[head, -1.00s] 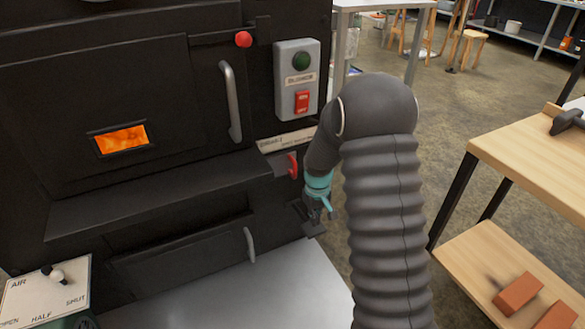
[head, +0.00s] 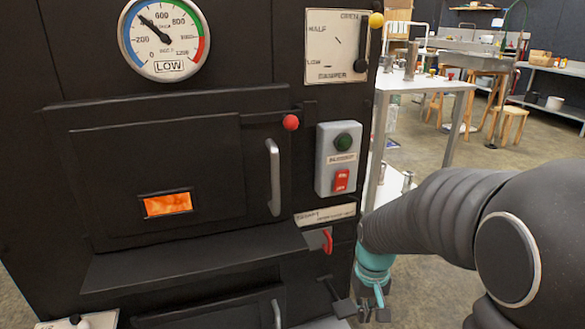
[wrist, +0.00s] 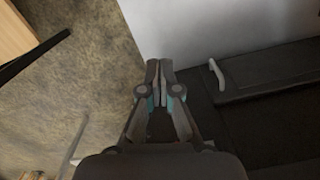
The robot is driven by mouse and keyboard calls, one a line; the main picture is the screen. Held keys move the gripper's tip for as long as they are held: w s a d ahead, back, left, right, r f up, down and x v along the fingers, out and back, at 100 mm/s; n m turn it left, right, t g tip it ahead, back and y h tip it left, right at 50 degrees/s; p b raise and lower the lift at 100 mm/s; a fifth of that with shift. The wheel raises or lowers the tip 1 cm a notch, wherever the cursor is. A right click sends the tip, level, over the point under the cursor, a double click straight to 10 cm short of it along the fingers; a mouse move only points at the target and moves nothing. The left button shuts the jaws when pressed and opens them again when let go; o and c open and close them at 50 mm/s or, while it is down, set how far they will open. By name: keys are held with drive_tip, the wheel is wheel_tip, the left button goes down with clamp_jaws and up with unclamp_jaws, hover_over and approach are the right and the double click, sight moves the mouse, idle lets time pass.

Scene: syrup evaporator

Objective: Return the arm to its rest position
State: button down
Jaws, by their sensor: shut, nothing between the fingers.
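My gripper (head: 374,310) is low at the right side of the black evaporator firebox (head: 250,60) in the head view, below the red lever (head: 327,240). In the wrist view my gripper (wrist: 159,72) has its two fingers together with nothing between them. It points down toward the pale metal floor sheet (wrist: 210,30). My dark ribbed arm fills the lower right of the head view and hides what lies behind it.
The firebox front carries a gauge (head: 163,38) whose plate says LOW, a blower switch box (head: 339,160), a door handle (head: 273,177) and a damper plate (head: 333,47). A grey table (head: 440,84) stands behind. In the wrist view, bare floor (wrist: 80,75) lies left.

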drive_tip(key=s+r+t+p, duration=0.1)
drive_tip(key=s+r+t, duration=0.2)
drive_tip(key=s+r, duration=0.4)
drive_tip(key=s+r+t+p, duration=0.2)
drive_tip(key=s+r, duration=0.4)
drive_tip(key=r, duration=0.6)
drive_tip(key=shift+s+t, duration=0.4)
drive_tip(key=shift+t, duration=0.1)
